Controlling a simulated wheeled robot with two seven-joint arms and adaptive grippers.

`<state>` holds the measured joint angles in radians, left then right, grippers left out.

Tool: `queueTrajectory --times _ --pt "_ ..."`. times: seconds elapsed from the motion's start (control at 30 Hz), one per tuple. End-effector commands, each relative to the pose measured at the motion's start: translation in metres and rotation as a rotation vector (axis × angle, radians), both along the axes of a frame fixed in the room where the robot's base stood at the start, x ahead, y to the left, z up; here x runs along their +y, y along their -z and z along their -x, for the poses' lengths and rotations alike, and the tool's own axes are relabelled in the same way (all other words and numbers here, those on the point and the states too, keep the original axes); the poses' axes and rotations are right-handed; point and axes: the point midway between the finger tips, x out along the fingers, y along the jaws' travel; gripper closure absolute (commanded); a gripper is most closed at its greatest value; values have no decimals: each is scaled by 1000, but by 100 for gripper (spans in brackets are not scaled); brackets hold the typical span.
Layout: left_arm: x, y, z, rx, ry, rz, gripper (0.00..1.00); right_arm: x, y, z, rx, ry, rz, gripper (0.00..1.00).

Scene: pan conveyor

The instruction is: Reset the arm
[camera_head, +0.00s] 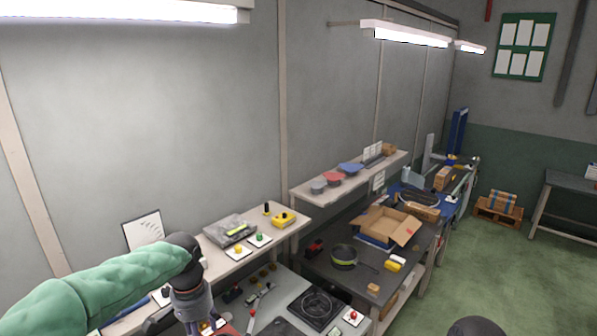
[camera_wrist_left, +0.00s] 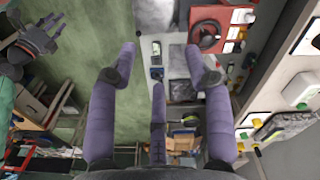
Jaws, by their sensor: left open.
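My left arm (camera_head: 110,283), in a green sleeve, reaches in from the left in the head view. Its gripper is partly cut off at the bottom edge. In the left wrist view, the left gripper (camera_wrist_left: 160,65) has its purple fingers spread apart with nothing between them; it is open and above the bench area. My right gripper (camera_wrist_left: 38,42) shows at the upper left of the left wrist view, with its fingers spread and nothing visible in them. A dark rounded part at the bottom right of the head view is too cropped to identify.
A dark pan (camera_head: 344,257) and an open cardboard box (camera_head: 388,226) stand on the workbench. A shelf (camera_head: 301,190) holds coloured bowls. Yellow and green buttons sit by the wall.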

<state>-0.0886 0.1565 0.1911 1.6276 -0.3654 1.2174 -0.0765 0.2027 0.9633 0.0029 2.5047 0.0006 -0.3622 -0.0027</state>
Motion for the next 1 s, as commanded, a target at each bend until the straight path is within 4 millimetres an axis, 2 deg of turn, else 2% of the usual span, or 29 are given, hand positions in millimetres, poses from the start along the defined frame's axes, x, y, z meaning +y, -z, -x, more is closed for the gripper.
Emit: queueTrajectory --times 0.27,0.47,0.57,0.67,0.8,0.9,1.0 --pt "-20 60 -6 11 -2 55 50 0 0 -1 -3 1 1 60" --pt "-42 124 -2 20 -22 120 50 0 0 -1 -1 0 0 60" --pt "-57 165 5 29 -46 163 50 0 0 -1 -2 1 0 60" --pt "-74 219 24 44 -89 217 50 0 0 -1 -2 1 0 60" --pt "-98 290 63 57 -181 290 50 0 0 -1 -2 1 0 60" --pt "-111 330 95 63 -257 325 50 0 0 -1 -2 1 0 60" --pt "-119 357 124 65 -327 343 50 0 0 -1 -2 1 0 60"
